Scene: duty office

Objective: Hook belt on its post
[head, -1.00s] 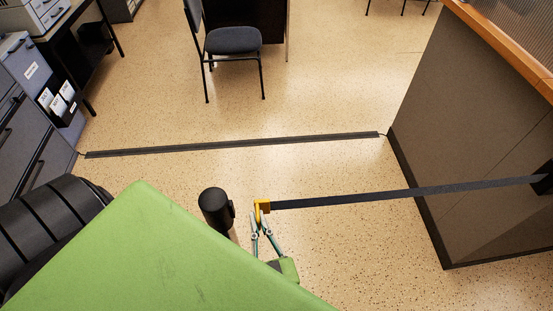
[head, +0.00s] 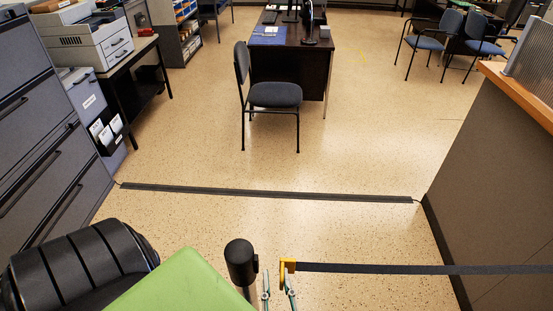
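The belt (head: 400,268) is a dark strap coming in from the right at a level height, with a yellow end clip (head: 288,266). The post (head: 240,260) has a black cylindrical head and stands left of the clip. In the picture, a small gap shows between the clip and the post head. My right gripper (head: 278,288) is just below the clip. Its two thin fingers stand apart, and the right one overlaps or lies close to the clip's lower tab. I cannot tell whether they touch. My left gripper is not in view.
A dark strip (head: 270,193) crosses the floor between grey cabinets (head: 40,150) and the counter (head: 490,170). A chair (head: 273,95) stands before a dark desk (head: 290,65). A printer (head: 85,40) is at the left. The floor between is clear.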

